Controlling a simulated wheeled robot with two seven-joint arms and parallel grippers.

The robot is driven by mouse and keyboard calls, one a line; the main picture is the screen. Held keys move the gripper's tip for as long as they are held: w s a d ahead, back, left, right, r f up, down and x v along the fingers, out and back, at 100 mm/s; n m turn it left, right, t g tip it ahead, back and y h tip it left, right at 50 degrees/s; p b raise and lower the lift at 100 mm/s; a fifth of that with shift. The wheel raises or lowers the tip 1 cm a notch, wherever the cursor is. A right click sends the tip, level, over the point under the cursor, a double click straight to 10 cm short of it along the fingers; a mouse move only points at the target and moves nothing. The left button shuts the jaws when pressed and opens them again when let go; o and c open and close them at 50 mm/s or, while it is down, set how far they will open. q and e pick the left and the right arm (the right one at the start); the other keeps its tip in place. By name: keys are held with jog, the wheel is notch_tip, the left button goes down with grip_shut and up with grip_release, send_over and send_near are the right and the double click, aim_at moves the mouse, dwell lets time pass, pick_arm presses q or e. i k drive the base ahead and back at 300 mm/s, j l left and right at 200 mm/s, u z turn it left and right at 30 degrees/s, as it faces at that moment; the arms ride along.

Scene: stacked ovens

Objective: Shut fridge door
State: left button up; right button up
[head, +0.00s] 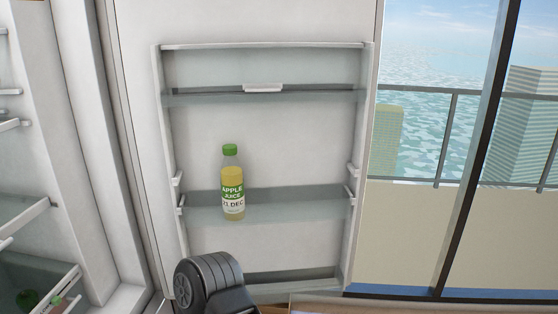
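The fridge door (280,145) stands open and fills the middle of the head view, its inner side facing me. It has clear door shelves, and an apple juice bottle (232,190) with a green cap stands upright on the middle one. The fridge body (75,130) is at the left, with its interior open to view. A dark, rounded part of my arm (208,280) shows at the bottom, in front of the lower door. I cannot tell whether it touches the door. Neither gripper's fingers are in view.
Inside the fridge at the left are shelves (25,213) and a drawer (50,275) with green items at the lower left. To the right of the door is a window with a dark frame (468,150), with a railing (446,140) outside.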

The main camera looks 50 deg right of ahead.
aim_at(291, 137)
jog(key=k, duration=0.65)
jog(key=u, duration=2.7)
jog(key=k+l, duration=0.25)
jog(key=k, duration=0.25)
jog(key=k+l, duration=0.25)
jog(key=k, duration=0.25)
jog(key=k+l, duration=0.15)
jog(key=k, duration=0.75)
jog(key=k+l, duration=0.1)
jog(key=k, duration=0.85)
jog(key=k+l, duration=0.15)
jog(key=k, duration=0.75)
jog(key=k+z, duration=0.2)
jog(key=z, duration=1.6)
jog(key=i+j, duration=0.1)
jog(key=j, duration=0.15)
